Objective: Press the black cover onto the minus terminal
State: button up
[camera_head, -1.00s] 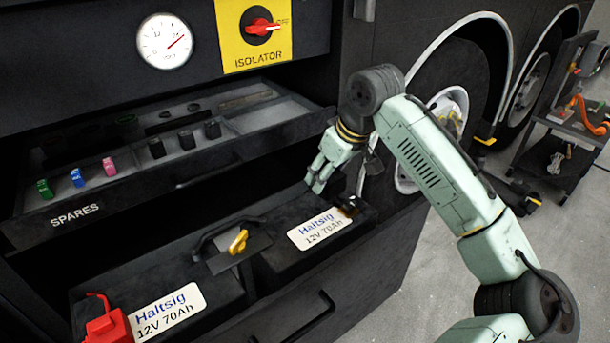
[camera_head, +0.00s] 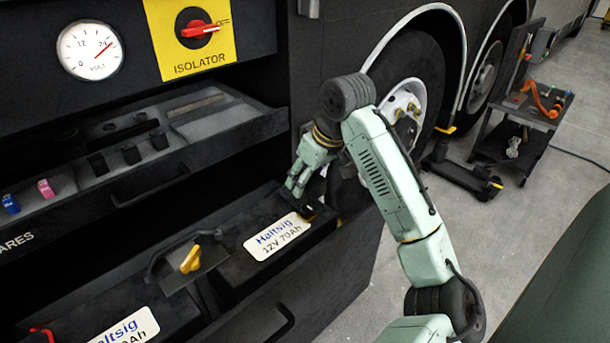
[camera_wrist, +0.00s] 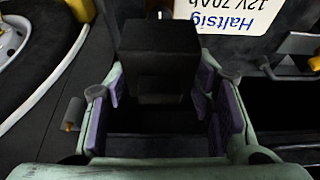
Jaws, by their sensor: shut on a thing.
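My gripper (camera_head: 297,188) is at the far right end of the right-hand battery (camera_head: 238,268), low over its top. In the wrist view, the two purple-padded fingers of my gripper (camera_wrist: 163,100) are closed around the black cover (camera_wrist: 160,62), a dark box shape. The white battery label (camera_wrist: 228,14) lies just beyond it. The minus terminal is not visible under the cover, so I cannot tell whether the cover touches it or is seated. In the head view the cover is hard to separate from the dark battery top.
The spares drawer (camera_head: 95,205) with several small blocks hangs above at the left. The wheel (camera_head: 405,110) is right behind my arm.

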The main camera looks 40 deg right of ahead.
jog(key=shift+f+b, duration=1.4)
jog(key=shift+f, duration=1)
jog(key=shift+p, duration=0.35)
jog(key=shift+f+b, duration=0.7)
jog(key=shift+f, duration=0.6)
dwell(1.7)
jog(key=o, duration=1.2)
jog(key=shift+o, duration=0.3)
jog(key=o, duration=0.4)
